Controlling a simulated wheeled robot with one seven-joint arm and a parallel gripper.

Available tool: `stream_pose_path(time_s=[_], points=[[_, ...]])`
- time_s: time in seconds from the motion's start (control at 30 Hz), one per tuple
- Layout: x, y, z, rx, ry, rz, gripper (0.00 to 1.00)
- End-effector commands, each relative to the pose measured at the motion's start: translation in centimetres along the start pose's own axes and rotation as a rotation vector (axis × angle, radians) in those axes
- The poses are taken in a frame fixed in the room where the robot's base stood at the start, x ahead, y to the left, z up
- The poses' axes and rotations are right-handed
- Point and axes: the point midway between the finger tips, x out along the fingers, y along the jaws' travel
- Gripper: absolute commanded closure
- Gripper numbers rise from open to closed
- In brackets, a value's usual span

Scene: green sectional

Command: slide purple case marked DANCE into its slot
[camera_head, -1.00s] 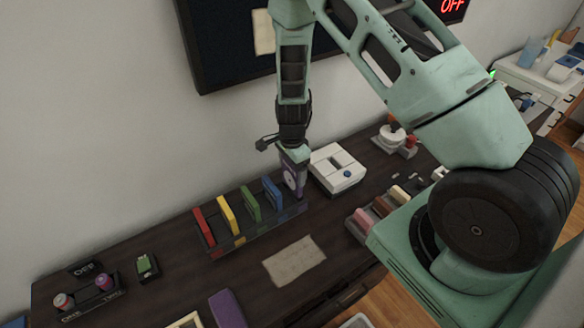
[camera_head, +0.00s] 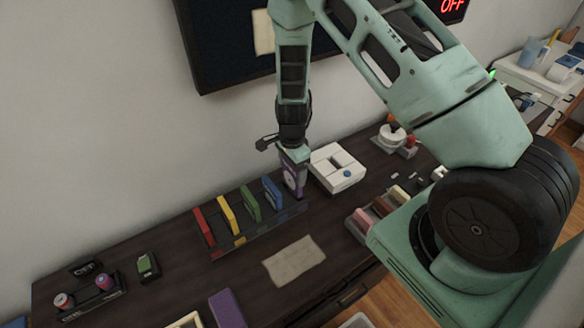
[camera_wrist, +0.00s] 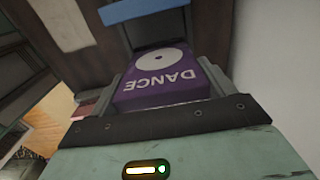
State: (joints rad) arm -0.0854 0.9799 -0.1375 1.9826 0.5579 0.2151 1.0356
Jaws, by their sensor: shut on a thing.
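The purple case marked DANCE (camera_wrist: 165,80) is held between the fingers of my gripper (camera_wrist: 162,92), its white disc and lettering facing the wrist camera. In the head view the case (camera_head: 293,178) hangs upright below my gripper (camera_head: 293,164), at the right end of the dark slotted rack (camera_head: 240,238). Red (camera_head: 204,227), yellow (camera_head: 228,215), green (camera_head: 250,204) and blue (camera_head: 272,192) cases stand in the rack to its left. A blue edge (camera_wrist: 145,10) shows just beyond the purple case in the wrist view. I cannot tell how deep the case sits; its lower end is hard to make out.
A white device with a blue button (camera_head: 337,168) stands close to the right of the case. A paper sheet (camera_head: 294,262) lies in front of the rack. A purple object (camera_head: 227,308) lies near the table's front edge. The wall is close behind.

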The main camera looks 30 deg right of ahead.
Motion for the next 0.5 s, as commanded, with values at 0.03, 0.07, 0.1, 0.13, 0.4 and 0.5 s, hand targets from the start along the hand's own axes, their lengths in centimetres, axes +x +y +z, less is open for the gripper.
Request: stream_pose_path(time_s=[0.03, 0.07, 0.1, 0.13, 0.4, 0.5], points=[[-0.03, 0.00, 0.00, 0.000, 0.000, 0.000, 0.42], [-0.04, 0.00, 0.00, 0.000, 0.000, 0.000, 0.42], [-0.04, 0.00, 0.00, 0.000, 0.000, 0.000, 0.42], [-0.03, 0.00, 0.00, -0.001, 0.000, 0.000, 0.42], [0.10, 0.00, 0.00, 0.000, 0.000, 0.000, 0.42], [0.31, 0.00, 0.00, 0.000, 0.000, 0.000, 0.42]])
